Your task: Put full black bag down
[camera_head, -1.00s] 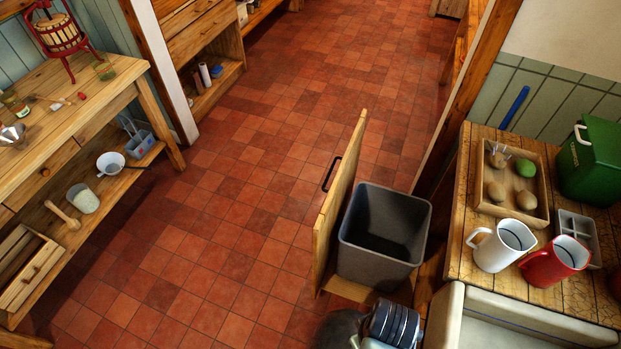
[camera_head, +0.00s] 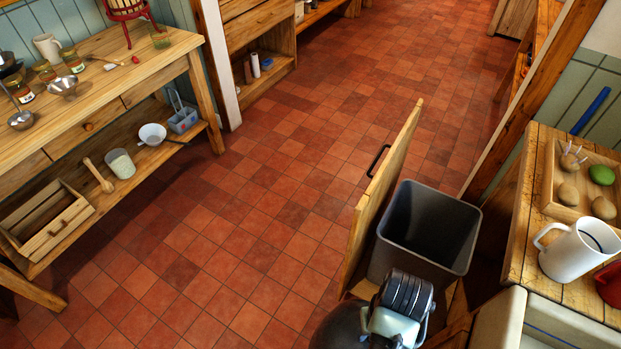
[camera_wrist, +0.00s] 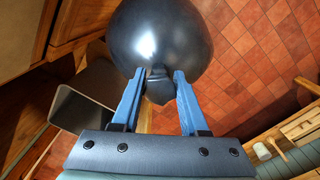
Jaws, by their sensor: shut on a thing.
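The full black bag (camera_wrist: 160,40) is round, dark and shiny in the wrist view. My gripper (camera_wrist: 158,85) is shut on its knotted neck between two blue fingers. In the head view, only part of the bag (camera_head: 340,328) shows at the bottom edge, beside my wrist. The bag hangs in front of the open bin front, and tiled floor shows beyond it in the wrist view. My fingertips are hidden in the head view.
A grey bin (camera_head: 425,235) stands empty in a pulled-out unit with a wooden front (camera_head: 385,190). A counter (camera_head: 520,240) with a white jug (camera_head: 578,250) is at right. A wooden workbench (camera_head: 110,100) is at left. The red tiled floor (camera_head: 230,230) between is clear.

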